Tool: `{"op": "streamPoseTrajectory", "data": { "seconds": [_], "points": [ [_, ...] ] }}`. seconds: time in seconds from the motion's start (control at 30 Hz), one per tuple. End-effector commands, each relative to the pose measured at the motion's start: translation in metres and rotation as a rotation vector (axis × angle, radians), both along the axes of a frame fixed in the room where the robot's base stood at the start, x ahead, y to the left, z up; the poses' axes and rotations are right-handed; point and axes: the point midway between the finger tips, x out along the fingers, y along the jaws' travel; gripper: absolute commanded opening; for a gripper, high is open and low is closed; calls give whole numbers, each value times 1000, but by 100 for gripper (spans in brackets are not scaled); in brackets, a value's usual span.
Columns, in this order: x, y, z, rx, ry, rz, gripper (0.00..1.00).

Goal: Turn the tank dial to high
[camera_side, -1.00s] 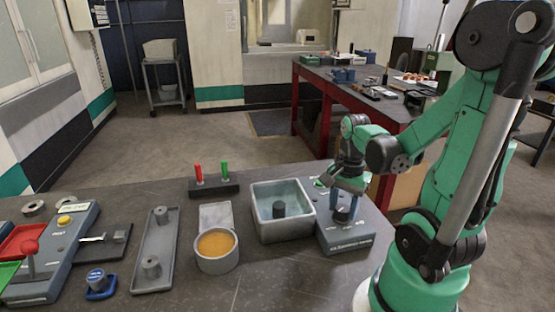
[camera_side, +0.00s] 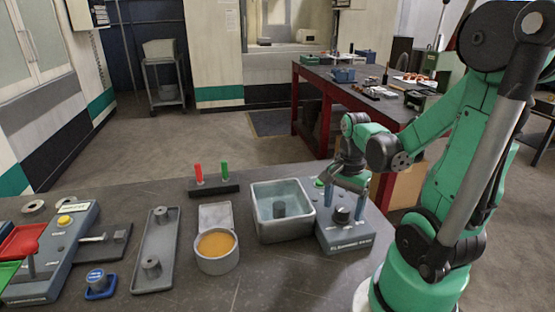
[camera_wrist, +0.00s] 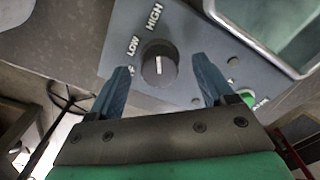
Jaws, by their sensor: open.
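The dial is a round black knob (camera_wrist: 160,65) on the grey control panel of the tank; it also shows in the side view (camera_side: 342,215). Its white line runs roughly up and down in the wrist view, about in line with the word HIGH (camera_wrist: 153,17). LOW is printed to the knob's upper left, with a partly hidden label below. The tank (camera_side: 283,226) is a grey open box with a dark post inside, joined to the panel. My gripper (camera_wrist: 161,65) is open, with blue fingers on either side of the knob and gaps to both.
A green button (camera_wrist: 247,96) is on the panel near the right finger. An orange-filled pot (camera_side: 216,245), a long grey tray (camera_side: 156,250) and a rack with red and green pegs (camera_side: 214,187) stand left of the tank.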

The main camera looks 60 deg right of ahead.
Motion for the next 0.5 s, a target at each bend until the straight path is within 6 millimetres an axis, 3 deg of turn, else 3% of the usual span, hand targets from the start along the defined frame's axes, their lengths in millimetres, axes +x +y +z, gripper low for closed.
{"op": "streamPoseTrajectory", "data": {
  "seconds": [0.5],
  "points": [
    [0,0,47,0,0,0,75]
  ]
}}
